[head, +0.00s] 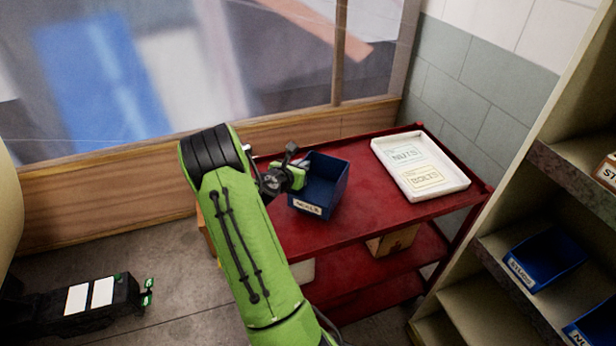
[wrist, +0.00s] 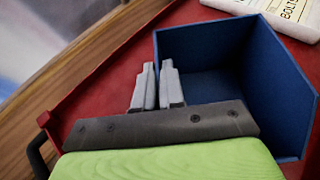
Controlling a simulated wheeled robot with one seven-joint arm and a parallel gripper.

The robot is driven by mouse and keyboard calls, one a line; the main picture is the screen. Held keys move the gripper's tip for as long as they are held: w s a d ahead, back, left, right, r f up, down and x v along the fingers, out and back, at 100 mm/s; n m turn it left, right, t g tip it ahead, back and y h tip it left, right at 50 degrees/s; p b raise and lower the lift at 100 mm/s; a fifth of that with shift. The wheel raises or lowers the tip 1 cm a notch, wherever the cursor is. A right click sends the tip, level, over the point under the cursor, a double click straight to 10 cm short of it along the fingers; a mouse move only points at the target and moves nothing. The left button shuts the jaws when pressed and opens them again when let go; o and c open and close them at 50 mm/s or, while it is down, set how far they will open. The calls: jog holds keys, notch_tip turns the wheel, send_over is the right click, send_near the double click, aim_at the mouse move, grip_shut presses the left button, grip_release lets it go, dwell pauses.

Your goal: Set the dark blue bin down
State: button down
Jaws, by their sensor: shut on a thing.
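The dark blue bin (head: 337,196) is open-topped, with a white label on its front that is too small to read surely. It appears upright over the left part of the red cart's top shelf (head: 400,217). I cannot tell whether its base touches the shelf. My gripper (head: 299,172) reaches it from the left and is shut on its near-left wall. In the wrist view my gripper's grey fingers (wrist: 158,72) stand on either side of the wall of the bin (wrist: 275,85). The bin's inside looks empty; part of its left side is hidden by my gripper.
A white tray (head: 458,185) with areas marked NUTS and BOLTS sits on the cart's right end. Red shelf between it and the bin is clear. A shelving unit (head: 500,262) with other blue bins (head: 545,262) stands at right. A wood-framed window wall (head: 120,187) runs behind.

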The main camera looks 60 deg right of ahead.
aim_at(319, 184)
notch_tip(319, 184, down, 3)
jog(key=shift+r+b, duration=0.1)
jog(key=shift+b, duration=0.25)
jog(key=c, duration=1.2)
grip_release()
jog(key=shift+c, duration=0.2)
